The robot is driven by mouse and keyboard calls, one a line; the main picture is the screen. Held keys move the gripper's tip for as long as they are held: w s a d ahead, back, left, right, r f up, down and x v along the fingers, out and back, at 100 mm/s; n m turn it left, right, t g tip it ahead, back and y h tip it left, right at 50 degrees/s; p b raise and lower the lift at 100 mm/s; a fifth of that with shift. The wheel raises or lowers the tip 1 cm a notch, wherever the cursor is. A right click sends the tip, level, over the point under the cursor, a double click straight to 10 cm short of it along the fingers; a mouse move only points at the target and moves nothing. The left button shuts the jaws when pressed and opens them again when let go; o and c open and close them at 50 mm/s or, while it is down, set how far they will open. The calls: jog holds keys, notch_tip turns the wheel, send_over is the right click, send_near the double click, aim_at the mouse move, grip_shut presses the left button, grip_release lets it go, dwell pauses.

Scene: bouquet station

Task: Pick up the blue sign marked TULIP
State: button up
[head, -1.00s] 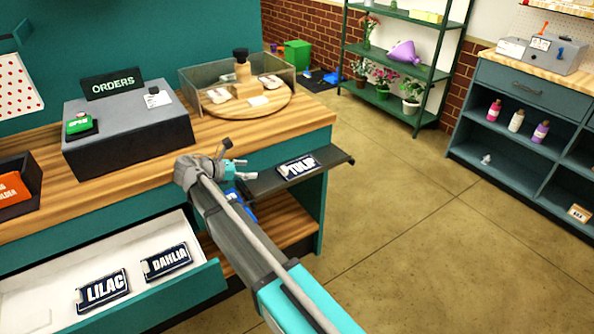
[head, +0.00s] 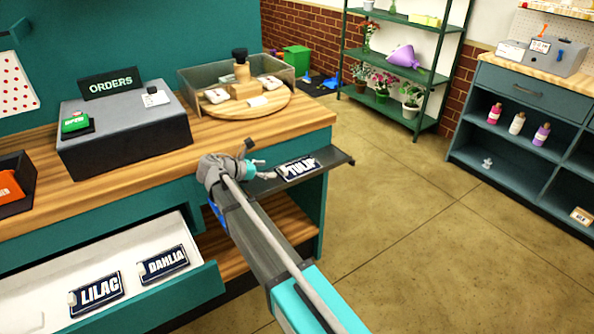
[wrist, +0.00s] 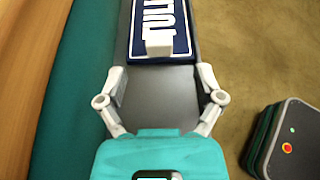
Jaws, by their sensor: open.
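The blue TULIP sign (head: 297,168) has white letters and lies flat on a dark pull-out shelf (head: 330,160) at the counter's right end. In the wrist view the sign (wrist: 178,40) is straight ahead at the top, with a pale raised block (wrist: 159,44) on its near edge. My gripper (head: 262,168) is open and empty, just left of the sign in the head view. In the wrist view its two fingers (wrist: 160,78) are spread over the bare shelf, just short of the sign. A gap shows between the fingers and the block.
An open drawer holds the LILAC (head: 97,293) and DAHLIA (head: 162,263) signs. The counter's teal side (wrist: 75,80) runs close along the shelf's left in the wrist view. A dark box with coloured buttons (wrist: 284,142) is at the lower right. Open floor (head: 400,220) lies right.

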aim_at(281, 170)
jog(key=b+x, duration=0.1)
jog(key=x, duration=0.3)
jog(key=shift+f+b, duration=0.25)
jog(key=shift+b, duration=0.15)
jog(key=shift+w+d+f, duration=0.1)
jog(key=shift+w+d, duration=0.15)
jog(key=shift+d, duration=0.15)
jog(key=shift+c, duration=0.3)
grip_shut()
